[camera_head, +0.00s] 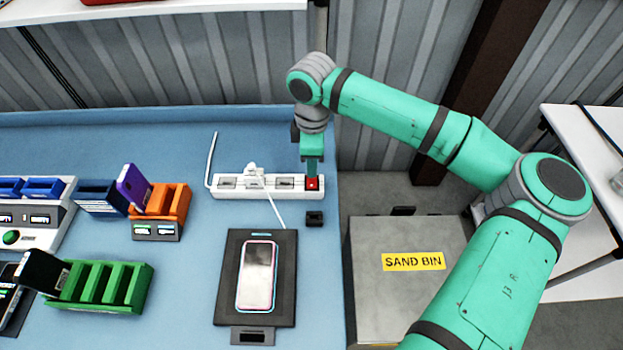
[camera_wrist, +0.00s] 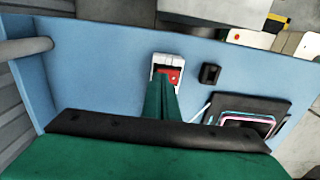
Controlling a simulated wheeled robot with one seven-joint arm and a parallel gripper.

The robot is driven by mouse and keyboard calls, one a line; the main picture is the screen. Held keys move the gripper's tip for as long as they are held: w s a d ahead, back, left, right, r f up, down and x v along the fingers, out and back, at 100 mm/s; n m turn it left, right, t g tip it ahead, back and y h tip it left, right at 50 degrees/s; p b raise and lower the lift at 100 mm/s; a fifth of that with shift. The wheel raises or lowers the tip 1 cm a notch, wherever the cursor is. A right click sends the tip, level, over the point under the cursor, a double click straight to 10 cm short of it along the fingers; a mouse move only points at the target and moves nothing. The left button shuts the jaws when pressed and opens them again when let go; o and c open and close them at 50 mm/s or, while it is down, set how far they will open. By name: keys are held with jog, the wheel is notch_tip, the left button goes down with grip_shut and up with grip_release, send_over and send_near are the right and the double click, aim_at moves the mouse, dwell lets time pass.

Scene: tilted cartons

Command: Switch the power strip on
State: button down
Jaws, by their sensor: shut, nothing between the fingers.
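The white power strip (camera_head: 270,185) lies along the back of the blue table, with a white plug (camera_head: 253,174) in one of its sockets. Its red switch (camera_head: 312,183) is at the right end. My gripper (camera_head: 312,176) is shut and points down, its tips at or just above the switch; I cannot tell whether they touch. In the wrist view the red switch (camera_wrist: 168,77) shows just beyond the shut fingertips (camera_wrist: 161,84), and most of the strip is hidden behind the fingers. Whether the switch is on cannot be told.
A phone (camera_head: 257,275) lies on a dark pad (camera_head: 226,300). A small black block (camera_head: 314,219) sits just in front of the strip. Orange (camera_head: 172,203) and green (camera_head: 100,283) racks stand at left. The table's right edge is close, with a sand bin (camera_head: 408,285) beyond.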

jog(key=shift+f, duration=0.5)
dwell(0.3)
notch_tip(320, 180, up, 7)
dwell(1.0)
dwell(0.5)
